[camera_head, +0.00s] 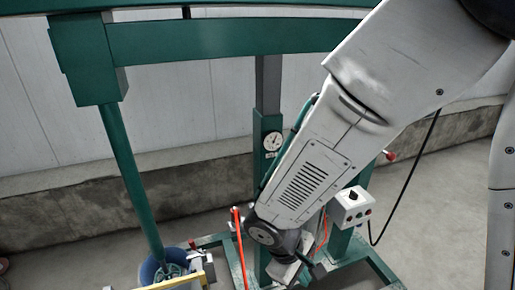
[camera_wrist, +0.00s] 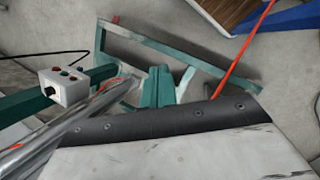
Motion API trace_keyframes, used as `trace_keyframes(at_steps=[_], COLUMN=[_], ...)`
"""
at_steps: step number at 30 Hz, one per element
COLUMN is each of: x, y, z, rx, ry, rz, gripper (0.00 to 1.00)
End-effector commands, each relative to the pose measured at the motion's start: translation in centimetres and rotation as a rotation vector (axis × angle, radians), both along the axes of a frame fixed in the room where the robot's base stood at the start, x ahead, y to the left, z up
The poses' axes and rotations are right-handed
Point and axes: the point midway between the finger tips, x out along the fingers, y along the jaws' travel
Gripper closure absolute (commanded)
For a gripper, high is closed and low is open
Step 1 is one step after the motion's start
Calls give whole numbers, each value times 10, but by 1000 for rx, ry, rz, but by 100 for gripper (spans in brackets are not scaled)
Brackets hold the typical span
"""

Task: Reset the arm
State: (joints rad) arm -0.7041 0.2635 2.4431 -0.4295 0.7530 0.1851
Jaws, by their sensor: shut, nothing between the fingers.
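My arm reaches from the upper right down to the lower middle in the head view, in front of the green machine frame. My gripper (camera_head: 308,266) is small and partly hidden at the arm's lower end, near the foot of the green frame. It is shut, and I see nothing held in it. In the wrist view the fingertips do not show clearly; a pale panel with a dark edge fills the bottom.
The green frame (camera_head: 240,37) stands close around my arm. A control box (camera_head: 352,206) with a cable is right of the arm; it also shows in the wrist view (camera_wrist: 66,87). A red rod (camera_head: 240,249) and a blue bucket (camera_head: 160,270) are at lower left. Open floor (camera_head: 445,200) lies right.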

Motion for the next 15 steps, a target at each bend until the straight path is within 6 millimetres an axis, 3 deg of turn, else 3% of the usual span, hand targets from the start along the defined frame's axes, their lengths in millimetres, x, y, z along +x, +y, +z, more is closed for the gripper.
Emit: trace_keyframes(at_steps=[8, 15], x=[-18, -51], y=[-58, -103], z=[92, 160], rx=[62, 193], ry=[10, -18], rz=[-281, -522], gripper=[100, 100])
